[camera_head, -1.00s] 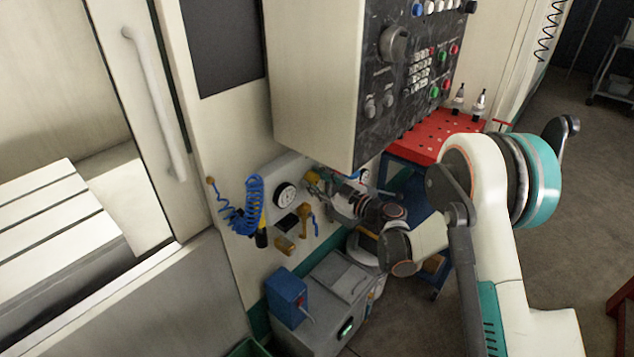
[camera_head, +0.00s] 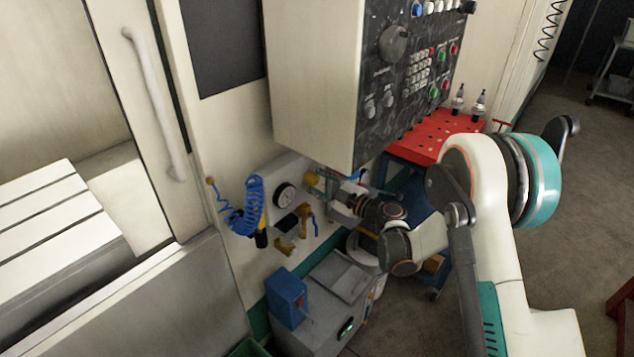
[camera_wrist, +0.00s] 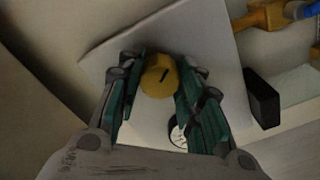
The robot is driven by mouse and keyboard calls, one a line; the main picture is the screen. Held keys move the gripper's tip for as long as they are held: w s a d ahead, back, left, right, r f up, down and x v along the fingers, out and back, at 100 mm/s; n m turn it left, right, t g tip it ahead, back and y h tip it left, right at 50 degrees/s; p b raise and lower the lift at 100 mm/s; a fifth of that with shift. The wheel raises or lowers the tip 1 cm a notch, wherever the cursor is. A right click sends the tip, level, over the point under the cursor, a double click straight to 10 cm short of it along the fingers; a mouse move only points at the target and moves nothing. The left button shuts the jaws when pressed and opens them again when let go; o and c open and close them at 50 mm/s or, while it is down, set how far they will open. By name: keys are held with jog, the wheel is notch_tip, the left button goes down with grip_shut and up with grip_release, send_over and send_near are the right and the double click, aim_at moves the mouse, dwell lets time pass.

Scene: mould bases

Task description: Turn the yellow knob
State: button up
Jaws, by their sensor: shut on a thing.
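The yellow knob (camera_wrist: 160,76) sits on a pale panel in the wrist view, with a dark slot mark on its face. My gripper (camera_wrist: 161,82) has its teal-padded fingers on both sides of the knob and is shut on it. In the head view the yellow knob (camera_head: 311,179) shows just below the control box, with my gripper (camera_head: 322,188) at its right. The fingertips are partly hidden there by the box and my own wrist.
The control box (camera_head: 312,80) overhangs the knob closely. A round gauge (camera_head: 285,196), a blue coiled hose (camera_head: 254,200) and brass valve fittings (camera_head: 304,214) are on the same panel. A grey unit with a blue box (camera_head: 287,296) stands below. A red-topped cart (camera_head: 430,140) is behind.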

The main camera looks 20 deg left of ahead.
jog(key=o, duration=1.1)
jog(key=shift+c, duration=0.2)
jog(key=v, duration=1.2)
jog(key=shift+f, duration=0.15)
